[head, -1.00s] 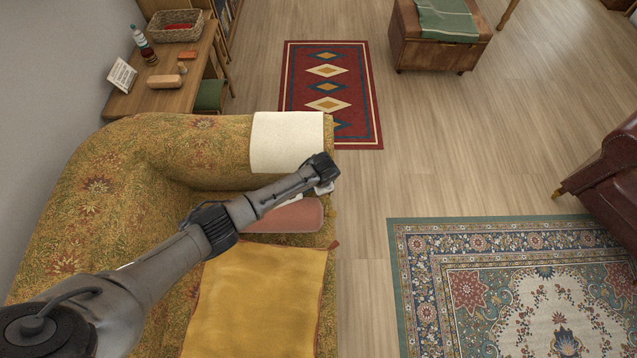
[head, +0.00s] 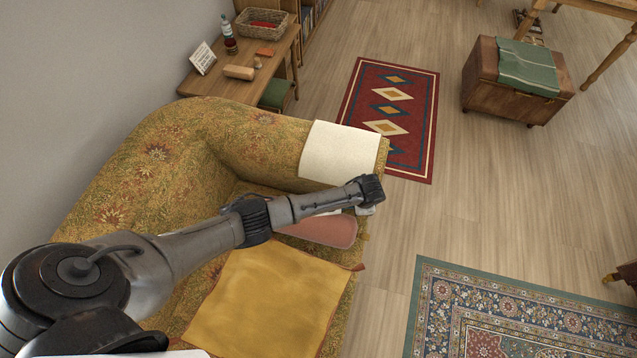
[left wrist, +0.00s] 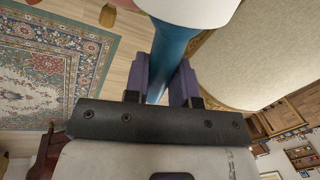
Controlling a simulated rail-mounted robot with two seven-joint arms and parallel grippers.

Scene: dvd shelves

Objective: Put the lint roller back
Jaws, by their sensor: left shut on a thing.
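The lint roller shows in the left wrist view as a blue handle (left wrist: 172,50) with a white roll (left wrist: 190,8) at the top edge, partly cut off. My left gripper (left wrist: 163,78) is shut around the blue handle between its two purple fingers. In the head view my left arm reaches in from the left over the sofa, and its wrist is near the sofa's right arm. The fingers and the roller are mostly hidden there behind the wrist. My right gripper is not in view.
The patterned sofa (head: 160,165) bears a cream cloth (head: 338,155), a pink cushion (head: 325,231) and a yellow cloth (head: 265,305). Behind it, a wooden side table (head: 215,83) holds a basket (head: 262,24), bottle (head: 229,38) and card (head: 203,58). A chest (head: 505,85) stands far right. Open floor lies right of the sofa.

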